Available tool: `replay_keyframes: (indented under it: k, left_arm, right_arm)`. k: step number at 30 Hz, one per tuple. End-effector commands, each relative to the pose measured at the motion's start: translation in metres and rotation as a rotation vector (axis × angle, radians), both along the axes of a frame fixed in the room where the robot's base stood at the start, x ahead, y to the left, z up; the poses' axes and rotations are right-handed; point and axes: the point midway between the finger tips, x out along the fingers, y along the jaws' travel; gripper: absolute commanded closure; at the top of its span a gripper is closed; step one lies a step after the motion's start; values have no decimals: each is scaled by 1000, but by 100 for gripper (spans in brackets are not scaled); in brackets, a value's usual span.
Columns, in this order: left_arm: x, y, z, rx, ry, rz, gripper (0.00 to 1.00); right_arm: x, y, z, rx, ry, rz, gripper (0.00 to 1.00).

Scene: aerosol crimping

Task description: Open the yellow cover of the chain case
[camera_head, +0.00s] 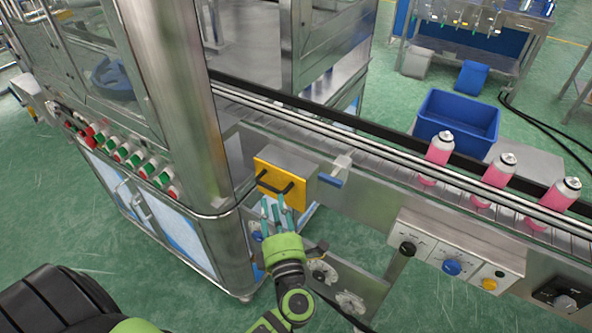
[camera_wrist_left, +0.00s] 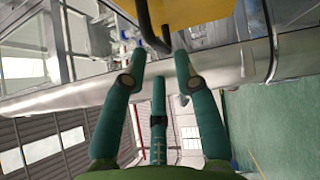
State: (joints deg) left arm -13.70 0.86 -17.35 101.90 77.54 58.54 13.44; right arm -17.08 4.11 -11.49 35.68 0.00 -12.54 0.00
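The yellow cover (camera_head: 279,168) is on the front of a small grey metal case (camera_head: 300,160), the chain case, beside the conveyor, and it looks shut. A black handle (camera_head: 275,187) sticks out from it. My left gripper (camera_head: 276,207), with teal fingers, is just below and in front of the handle. In the left wrist view the fingers (camera_wrist_left: 157,70) are spread apart with nothing between them. The black handle (camera_wrist_left: 149,28) is just beyond the fingertips, below the yellow cover (camera_wrist_left: 195,10). My right gripper is not in view.
A conveyor with a metal rail (camera_head: 400,150) runs to the right, carrying pink cans (camera_head: 495,172). A control box (camera_head: 455,250) with knobs is on its front. A steel machine with a thick column (camera_head: 175,100) stands close on the left. A blue bin (camera_head: 458,115) is behind.

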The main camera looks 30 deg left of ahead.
Motion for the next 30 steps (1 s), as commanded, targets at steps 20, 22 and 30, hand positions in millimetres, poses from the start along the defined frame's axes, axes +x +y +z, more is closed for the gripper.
replay_keyframes:
  k: [20, 22, 30]
  left_arm:
    - [52, 46, 9, 0, 0, 1, 70]
    - [52, 46, 8, -1, 1, 1, 70]
    - [52, 45, 8, -2, 0, 1, 100]
  right_arm:
    - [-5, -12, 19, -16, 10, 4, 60]
    - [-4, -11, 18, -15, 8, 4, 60]
    - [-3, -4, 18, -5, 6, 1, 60]
